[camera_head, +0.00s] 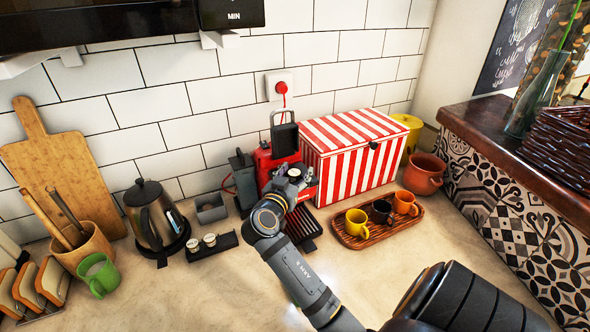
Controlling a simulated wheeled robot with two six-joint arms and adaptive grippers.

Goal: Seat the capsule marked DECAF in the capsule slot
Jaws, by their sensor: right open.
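A small dark tray (225,243) lies on the counter and holds two capsules with pale tops. The left capsule (193,245) and the right capsule (210,239) stand side by side. Their markings are too small to read, so I cannot tell which is DECAF. A red coffee machine (264,158) stands against the wall, with a black drip grate at its foot. My right gripper (291,176) is in front of the machine, open, with its fingers mostly hidden by its own wrist. The capsule slot is not clearly visible behind it. My left gripper is out of view.
A striped red-and-white box (350,160) stands right of the machine. A wooden tray (350,240) with three cups lies in front of it. The front counter is clear.

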